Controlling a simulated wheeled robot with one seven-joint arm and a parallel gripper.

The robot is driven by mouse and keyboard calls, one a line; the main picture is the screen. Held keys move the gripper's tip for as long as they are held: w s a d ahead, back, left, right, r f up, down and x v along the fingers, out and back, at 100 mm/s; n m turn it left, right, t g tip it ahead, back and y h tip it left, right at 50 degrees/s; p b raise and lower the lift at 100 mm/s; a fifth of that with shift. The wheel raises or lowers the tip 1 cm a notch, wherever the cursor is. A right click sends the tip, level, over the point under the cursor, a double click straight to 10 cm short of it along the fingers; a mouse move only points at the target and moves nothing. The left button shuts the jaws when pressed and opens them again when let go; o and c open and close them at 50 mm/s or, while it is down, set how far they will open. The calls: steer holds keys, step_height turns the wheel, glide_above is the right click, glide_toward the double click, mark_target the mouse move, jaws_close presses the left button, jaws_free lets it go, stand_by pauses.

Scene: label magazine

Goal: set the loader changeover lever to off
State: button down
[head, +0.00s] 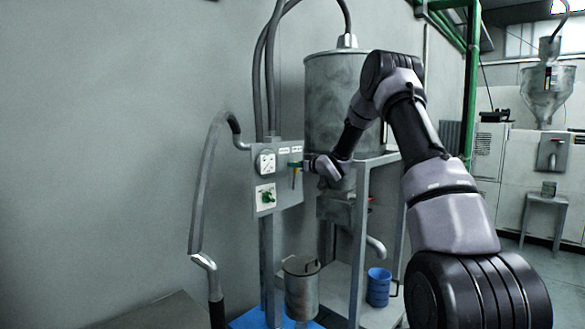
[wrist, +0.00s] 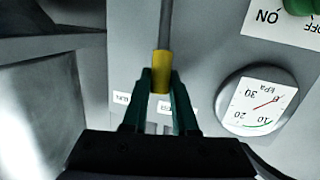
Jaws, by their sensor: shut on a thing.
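The changeover lever is a grey rod with a yellow end (wrist: 162,70), on a grey control panel (head: 290,190). My gripper (wrist: 161,80) is shut on the yellow end, with its green fingers on either side. In the head view my gripper (head: 296,165) reaches the panel from the right, and the lever (head: 295,181) hangs below it, partly hidden. Two small white labels sit by the lever; one (wrist: 122,97) shows beside the fingers in the wrist view and the other is partly covered. Their words are too small to read.
A round gauge (head: 266,161) and a green knob (head: 268,196) marked ON and OFF sit left of the lever. A metal hopper (head: 325,95) stands behind my arm. Below are a metal canister (head: 301,290) and a blue cup (head: 379,287). Hoses run by the panel.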

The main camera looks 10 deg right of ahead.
steer(key=shift+w+d+m, duration=0.3)
steer(key=shift+d+m, duration=0.2)
steer(key=c, duration=0.7)
jaws_free()
steer(key=v, duration=1)
steer(key=shift+s+d, duration=0.2)
steer(key=shift+s, duration=0.1)
steer(key=shift+r, duration=0.1)
